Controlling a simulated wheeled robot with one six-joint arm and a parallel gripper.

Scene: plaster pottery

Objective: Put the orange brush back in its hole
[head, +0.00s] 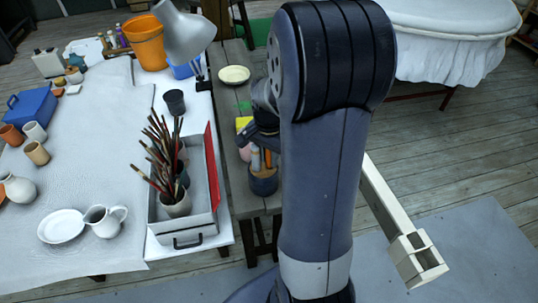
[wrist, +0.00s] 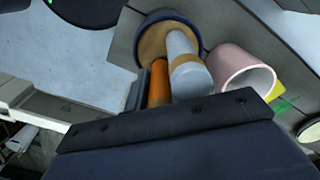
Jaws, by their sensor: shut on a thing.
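The orange brush (wrist: 158,82) shows as a short orange handle in the wrist view, beside a thicker grey-white handle (wrist: 185,68). Its orange also shows in the head view (head: 268,158). A dark blue round holder (head: 264,186) with a tan top stands on the grey bench; its rim shows in the wrist view (wrist: 150,22). My gripper (head: 262,143) is low over the holder, shut on the orange brush. The gripper body hides the brush's lower part in the wrist view, and I cannot tell whether its end is in a hole.
A pink cup (wrist: 240,72) stands close beside the holder. A cream dish (head: 234,75) lies farther back on the bench. To the left, a grey toolbox with a red lid (head: 213,165) holds a pot of several paintbrushes (head: 176,206). A lamp (head: 184,35) stands behind.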

